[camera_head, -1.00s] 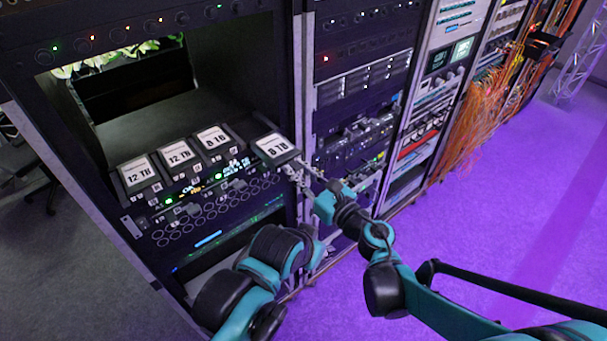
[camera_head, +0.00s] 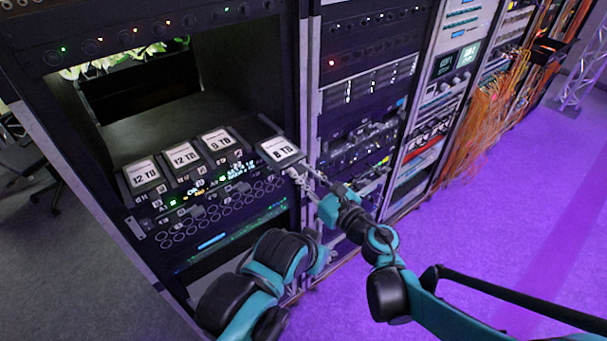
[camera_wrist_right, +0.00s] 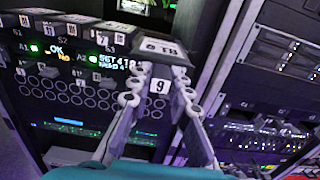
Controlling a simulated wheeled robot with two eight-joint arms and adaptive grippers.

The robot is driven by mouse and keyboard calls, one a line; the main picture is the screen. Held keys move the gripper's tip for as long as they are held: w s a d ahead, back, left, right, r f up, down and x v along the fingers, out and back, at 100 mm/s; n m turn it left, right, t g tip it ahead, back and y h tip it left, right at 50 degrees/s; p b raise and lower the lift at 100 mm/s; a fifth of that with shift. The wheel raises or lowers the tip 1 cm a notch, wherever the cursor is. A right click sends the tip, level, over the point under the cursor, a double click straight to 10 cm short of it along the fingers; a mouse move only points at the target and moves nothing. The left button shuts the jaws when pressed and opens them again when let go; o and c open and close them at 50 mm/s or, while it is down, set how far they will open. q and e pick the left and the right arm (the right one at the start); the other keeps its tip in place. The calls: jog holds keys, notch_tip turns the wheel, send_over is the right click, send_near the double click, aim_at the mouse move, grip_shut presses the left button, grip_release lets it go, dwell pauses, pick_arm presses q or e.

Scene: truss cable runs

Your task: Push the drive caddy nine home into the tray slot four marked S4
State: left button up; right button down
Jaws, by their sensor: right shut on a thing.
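The drive caddy nine (camera_head: 280,149) is a dark block with a white "8 TB" label on top; its front tag "9" shows in the right wrist view (camera_wrist_right: 157,86). My right gripper (camera_head: 298,173) is shut on its front end. The caddy is at the right end of the drive tray (camera_head: 225,200), in line with the fourth place and standing out further forward than its neighbours. The S4 mark is hidden, and I cannot tell how deep the caddy sits. My left arm (camera_head: 280,255) shows at bottom middle; its gripper is not clear.
Three seated caddies (camera_head: 218,140) fill the places to the left, by marks S1 to S3. A rack post (camera_head: 307,110) rises close to the right of caddy nine. More racks (camera_head: 370,90) and orange cables (camera_head: 490,120) stand further right. The purple floor in front is clear.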

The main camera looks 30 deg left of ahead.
aim_at(289, 162)
jog(key=shift+a, duration=0.2)
jog(key=shift+b+x, duration=0.3)
jog(key=shift+x, duration=0.85)
jog(key=shift+w+a, duration=0.1)
jog(key=shift+a, duration=0.05)
dwell(0.5)
jog(key=shift+a, duration=0.15)
jog(key=shift+b+x, duration=0.35)
jog(key=shift+x, duration=1.05)
